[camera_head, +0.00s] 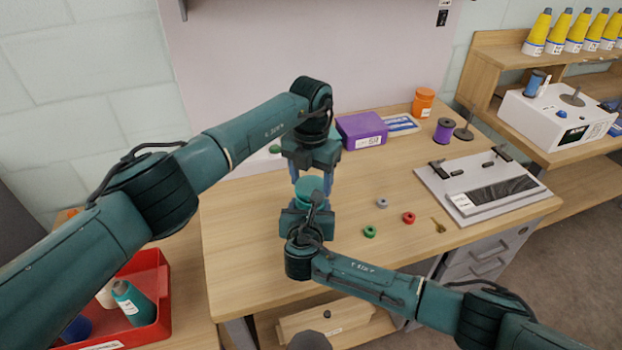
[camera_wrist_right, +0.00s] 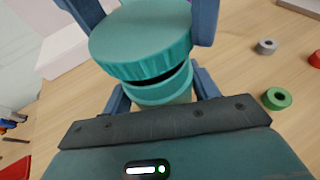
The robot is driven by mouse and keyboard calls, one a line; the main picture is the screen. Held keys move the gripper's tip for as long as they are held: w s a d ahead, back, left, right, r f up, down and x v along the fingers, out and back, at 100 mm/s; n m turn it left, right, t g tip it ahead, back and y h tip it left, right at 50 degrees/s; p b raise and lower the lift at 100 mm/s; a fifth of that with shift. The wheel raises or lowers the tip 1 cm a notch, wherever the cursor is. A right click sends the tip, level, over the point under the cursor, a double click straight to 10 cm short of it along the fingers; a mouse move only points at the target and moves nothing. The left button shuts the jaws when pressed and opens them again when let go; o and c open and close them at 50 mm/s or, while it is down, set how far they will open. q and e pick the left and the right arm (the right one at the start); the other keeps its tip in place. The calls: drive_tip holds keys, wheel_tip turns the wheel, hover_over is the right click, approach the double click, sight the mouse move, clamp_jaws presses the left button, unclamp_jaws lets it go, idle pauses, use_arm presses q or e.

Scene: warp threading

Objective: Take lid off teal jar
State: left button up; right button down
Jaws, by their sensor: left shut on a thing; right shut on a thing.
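The teal jar's ridged lid (camera_head: 310,186) is between the fingers of my left gripper (camera_head: 312,180), which comes down from above. In the right wrist view the lid (camera_wrist_right: 143,42) is tilted over the jar (camera_wrist_right: 160,90), with a dark gap between them at the right. My left gripper's fingers (camera_wrist_right: 148,18) are on both sides of the lid there. My right gripper (camera_head: 308,207) is shut on the jar body below the lid, and its fingers (camera_wrist_right: 160,95) flank the body. The jar's lower part is hidden by my right gripper.
A grey ring (camera_head: 382,202), a red ring (camera_head: 408,217) and a green ring (camera_head: 370,231) lie right of the jar on the table (camera_head: 240,260). A purple box (camera_head: 361,130) and an orange jar (camera_head: 423,101) stand behind. A white board (camera_head: 480,185) lies at the right.

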sight(311, 184)
use_arm(q)
drive_tip(key=shift+r, duration=0.1)
drive_tip(key=shift+r, duration=1.9)
use_arm(e)
drive_tip(key=shift+c, duration=1.6)
unclamp_jaws()
